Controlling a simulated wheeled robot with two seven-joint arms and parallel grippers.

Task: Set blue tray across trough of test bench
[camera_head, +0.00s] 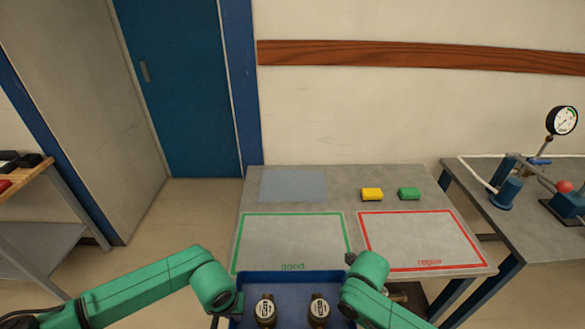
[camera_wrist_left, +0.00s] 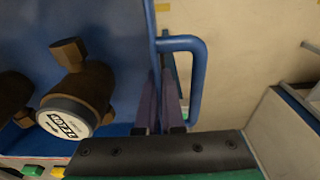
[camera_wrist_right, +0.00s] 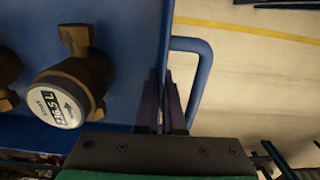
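The blue tray (camera_head: 285,277) is at the bottom centre of the head view, cut off by the frame edge. Two brass meters with white dials, the left meter (camera_head: 265,310) and the right meter (camera_head: 319,309), are in it. My left gripper (camera_wrist_left: 161,105) is shut on the tray's side wall beside the left handle (camera_wrist_left: 198,75). My right gripper (camera_wrist_right: 162,100) is shut on the opposite wall beside the right handle (camera_wrist_right: 203,70). A bench with a pressure gauge (camera_head: 562,121) and pipework stands at the far right, partly out of frame. I cannot make out its trough.
A blue door (camera_head: 185,90) and a shelf (camera_head: 45,240) are at left.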

